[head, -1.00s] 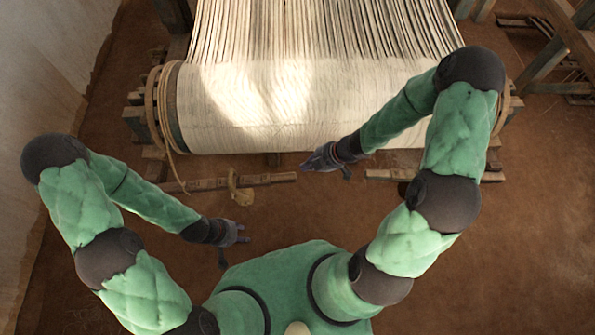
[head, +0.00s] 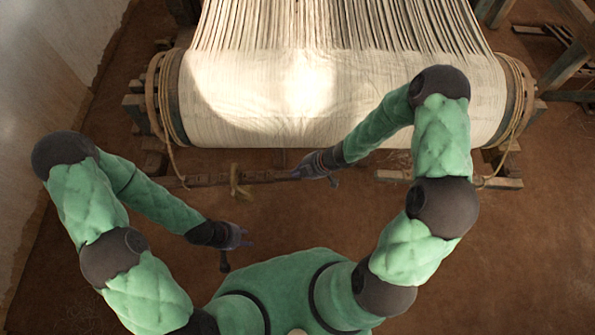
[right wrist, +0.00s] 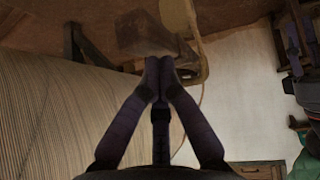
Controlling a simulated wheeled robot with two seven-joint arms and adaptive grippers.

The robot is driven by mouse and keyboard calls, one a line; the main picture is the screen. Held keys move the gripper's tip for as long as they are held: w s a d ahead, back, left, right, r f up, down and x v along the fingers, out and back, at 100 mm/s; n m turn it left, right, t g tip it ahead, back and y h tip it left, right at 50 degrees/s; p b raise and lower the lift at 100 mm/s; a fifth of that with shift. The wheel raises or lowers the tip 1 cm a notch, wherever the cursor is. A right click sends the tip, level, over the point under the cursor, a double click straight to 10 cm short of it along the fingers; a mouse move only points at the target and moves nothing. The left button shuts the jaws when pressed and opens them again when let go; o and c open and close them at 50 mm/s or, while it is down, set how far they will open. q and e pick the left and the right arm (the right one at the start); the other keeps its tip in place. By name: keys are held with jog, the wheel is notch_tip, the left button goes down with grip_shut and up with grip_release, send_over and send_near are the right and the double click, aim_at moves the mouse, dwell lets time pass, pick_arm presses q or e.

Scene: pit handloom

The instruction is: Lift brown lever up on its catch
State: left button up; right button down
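The brown lever (head: 268,177) is a long wooden bar lying across below the cloth beam in the head view. A tan, rope-like piece (head: 236,181) crosses it and may be its catch; I cannot tell. My right gripper (head: 299,173) is at the lever's right end. In the right wrist view its fingertips (right wrist: 159,65) are together, right in front of a wooden block end (right wrist: 145,32), probably the lever's. I see no wood between the fingers; contact is unclear. My left gripper (head: 246,237) looks open and empty, low and away from the lever.
The loom's cloth roll (head: 290,105) with its warp threads fills the top. A second wooden bar (head: 395,176) lies right of my right gripper. A pale wall (head: 55,60) stands at the left. The brown floor (head: 510,255) at lower right is clear.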

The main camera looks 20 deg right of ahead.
jog(key=shift+f, duration=0.1)
jog(key=shift+s+d+f, duration=0.1)
jog(key=shift+d+f, duration=0.1)
jog(key=shift+f, duration=0.55)
jog(key=shift+a+r+p, duration=0.15)
jog(key=shift+r+p, duration=0.3)
jog(key=shift+r, duration=0.15)
pick_arm(q)
notch_tip(320, 180, up, 8)
jog(key=s+d+p, duration=0.1)
jog(key=p, duration=0.5)
jog(key=shift+s+d+f+p, duration=0.2)
jog(key=shift+f+p, duration=0.05)
jog(key=shift+p, duration=0.05)
pick_arm(e)
jog(key=a+r+v, duration=0.1)
jog(key=v, duration=1.1)
jog(key=shift+a, duration=0.15)
